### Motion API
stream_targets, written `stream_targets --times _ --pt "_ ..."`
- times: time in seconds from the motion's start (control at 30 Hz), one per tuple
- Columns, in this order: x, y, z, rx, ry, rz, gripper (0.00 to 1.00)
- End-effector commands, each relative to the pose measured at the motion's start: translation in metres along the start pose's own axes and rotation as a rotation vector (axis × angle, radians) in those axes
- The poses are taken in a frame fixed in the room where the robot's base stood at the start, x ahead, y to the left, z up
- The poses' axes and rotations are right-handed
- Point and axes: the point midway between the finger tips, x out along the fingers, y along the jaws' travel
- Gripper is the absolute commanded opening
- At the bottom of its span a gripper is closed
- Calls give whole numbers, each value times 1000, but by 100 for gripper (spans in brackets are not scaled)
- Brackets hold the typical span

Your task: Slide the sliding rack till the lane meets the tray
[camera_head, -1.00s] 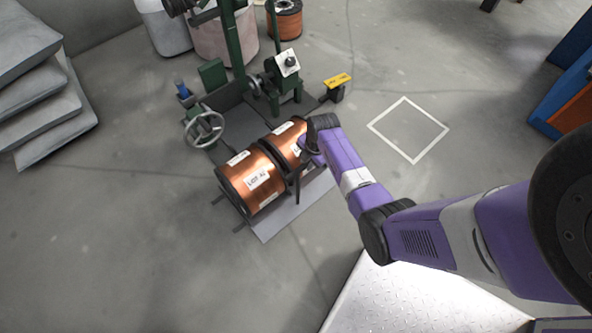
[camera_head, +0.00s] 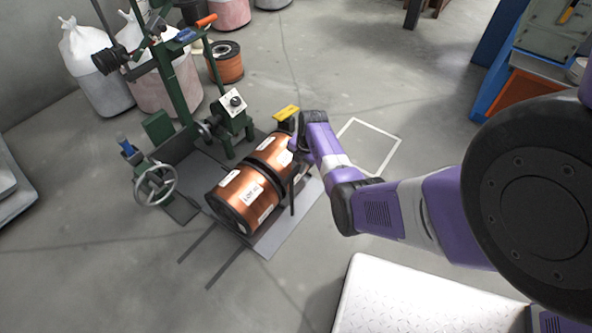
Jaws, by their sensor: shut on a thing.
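The sliding rack (camera_head: 292,200) shows as dark upright posts and a frame beside two copper spools; much of it is hidden behind them and my arm. The near spool (camera_head: 237,190) and the far spool (camera_head: 274,150) lie on their sides in line, with white labels. Two dark floor rails (camera_head: 225,268) run out from under the near end. A flat grey plate (camera_head: 283,232) lies along their right side; I cannot tell if it is the tray. My gripper (camera_head: 297,148) is at the far spool's right side, shut on the rack, its fingertips mostly hidden.
A green machine (camera_head: 178,85) with a handwheel (camera_head: 156,184) stands left of and behind the spools. A yellow-topped post (camera_head: 286,114) is just beyond the far spool. A white floor square (camera_head: 378,130) is empty. Blue and orange shelving (camera_head: 520,85) stands at right.

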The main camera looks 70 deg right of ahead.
Motion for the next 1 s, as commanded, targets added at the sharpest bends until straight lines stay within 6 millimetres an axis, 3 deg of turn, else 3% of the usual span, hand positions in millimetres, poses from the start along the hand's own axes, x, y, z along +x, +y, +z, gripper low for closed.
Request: stream_targets --times 0.27,0.3,0.4,0.77,1.0 --pt "1 -1 -4 -2 9 -4 0" --pt "1 -1 -4 -2 9 -4 28" --pt "1 -1 -4 -2 8 -4 43" --pt "-4 0 -2 -1 4 -1 43" --pt "-42 1 -2 -1 3 0 43"
